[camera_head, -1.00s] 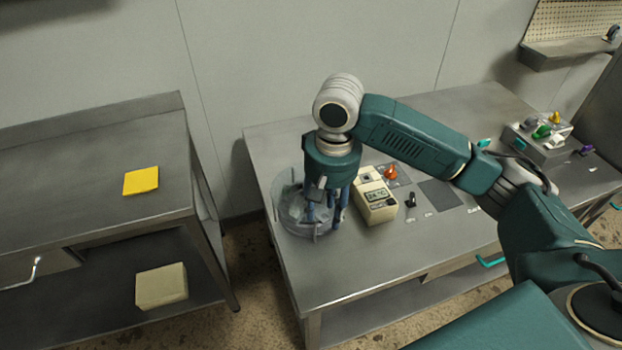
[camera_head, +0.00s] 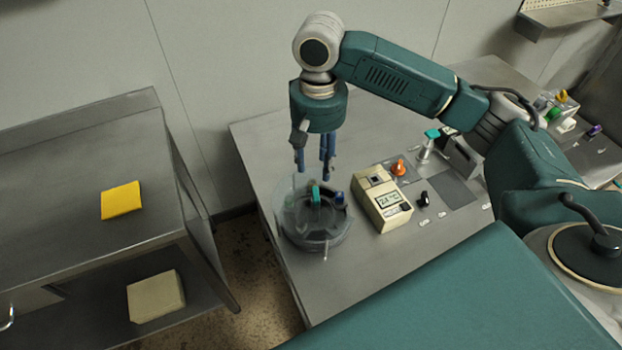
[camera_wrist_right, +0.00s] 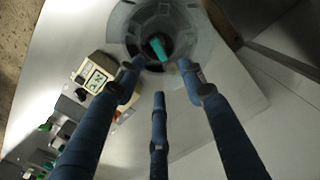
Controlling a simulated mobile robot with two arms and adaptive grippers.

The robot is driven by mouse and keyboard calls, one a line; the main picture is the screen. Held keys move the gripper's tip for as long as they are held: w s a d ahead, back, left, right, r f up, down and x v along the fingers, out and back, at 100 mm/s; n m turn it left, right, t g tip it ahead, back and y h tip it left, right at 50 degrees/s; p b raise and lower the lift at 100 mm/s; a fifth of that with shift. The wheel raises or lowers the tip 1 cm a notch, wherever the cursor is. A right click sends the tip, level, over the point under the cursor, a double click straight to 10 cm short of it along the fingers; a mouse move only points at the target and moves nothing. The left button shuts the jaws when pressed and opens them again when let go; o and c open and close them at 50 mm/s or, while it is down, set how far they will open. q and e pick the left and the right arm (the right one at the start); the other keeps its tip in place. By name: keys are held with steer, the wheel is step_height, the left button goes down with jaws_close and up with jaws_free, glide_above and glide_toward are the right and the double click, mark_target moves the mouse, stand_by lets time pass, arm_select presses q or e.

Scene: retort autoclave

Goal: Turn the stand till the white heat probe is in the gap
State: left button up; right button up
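The stand (camera_head: 301,239) is a round, see-through grey turntable near the table's left end. A teal upright piece (camera_head: 316,196) stands at its middle, with a dark blue piece at the right of its rim. A small pale peg shows at the front edge. I cannot tell the white heat probe or the gap for certain. My right gripper (camera_head: 314,174) hangs above the stand, fingers pointing down, spread and empty. In the right wrist view, three blue fingers stand apart, with the stand (camera_wrist_right: 185,18) and teal piece (camera_wrist_right: 158,48) beyond them. My left gripper is out of view.
A cream meter (camera_head: 383,200) with a display stands right of the stand. An orange knob (camera_head: 398,167), a black knob (camera_head: 423,198) and a teal-topped device (camera_head: 430,140) are farther right. A separate side table with a yellow pad (camera_head: 121,200) is at left, across a floor gap.

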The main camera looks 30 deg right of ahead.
steer(key=p, duration=0.1)
glide_above(318, 193)
steer(key=f, duration=0.5)
steer(key=shift+s+f, duration=0.25)
steer(key=shift+f, duration=0.05)
steer(key=f, duration=0.2)
steer(key=shift+w+f, duration=0.2)
steer(key=shift+f, duration=0.95)
steer(key=shift+c, duration=0.7)
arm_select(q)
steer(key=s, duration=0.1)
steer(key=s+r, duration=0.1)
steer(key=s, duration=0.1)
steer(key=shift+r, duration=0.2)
arm_select(e)
jaws_close()
